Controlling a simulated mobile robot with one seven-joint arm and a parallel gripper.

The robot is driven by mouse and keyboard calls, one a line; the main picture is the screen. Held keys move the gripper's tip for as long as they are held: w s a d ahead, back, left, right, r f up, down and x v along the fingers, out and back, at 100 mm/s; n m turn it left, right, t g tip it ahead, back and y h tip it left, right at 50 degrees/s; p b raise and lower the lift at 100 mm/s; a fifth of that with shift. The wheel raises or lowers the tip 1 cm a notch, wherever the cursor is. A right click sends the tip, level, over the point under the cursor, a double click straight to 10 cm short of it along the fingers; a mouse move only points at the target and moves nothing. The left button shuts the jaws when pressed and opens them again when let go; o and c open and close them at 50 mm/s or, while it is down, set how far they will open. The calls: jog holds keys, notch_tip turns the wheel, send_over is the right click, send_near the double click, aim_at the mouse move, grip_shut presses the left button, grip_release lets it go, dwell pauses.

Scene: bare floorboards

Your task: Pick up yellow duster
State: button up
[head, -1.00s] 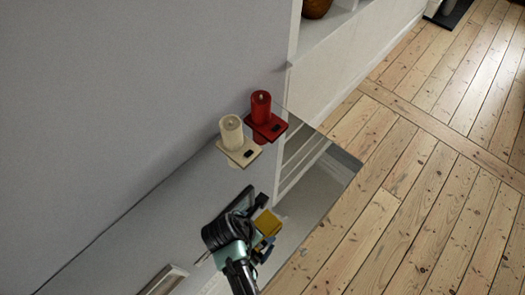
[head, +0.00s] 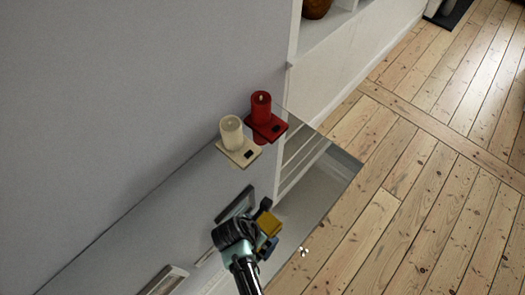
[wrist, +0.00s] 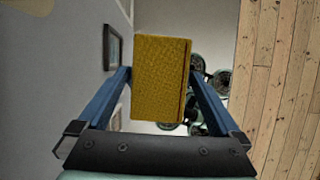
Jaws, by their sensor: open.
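The yellow duster (head: 271,223) is a small block on or just above the glossy table near its front edge. In the wrist view the duster (wrist: 160,78) is a textured yellow rectangle between my two blue fingers. My gripper (head: 267,227) is open, with one finger on each side of the duster. In the wrist view my gripper (wrist: 160,74) shows the left finger very near the duster's left side and a narrow gap on the right. Whether either finger touches it is unclear, and the duster's underside is hidden.
A white shelf unit (head: 335,75) is behind. Wooden floor (head: 430,190) is open at right.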

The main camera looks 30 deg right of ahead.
jog(key=shift+f, duration=0.1)
jog(key=c, duration=1.2)
jog(key=shift+o, duration=0.2)
notch_tip(320, 180, up, 11)
jog(key=shift+f, duration=0.2)
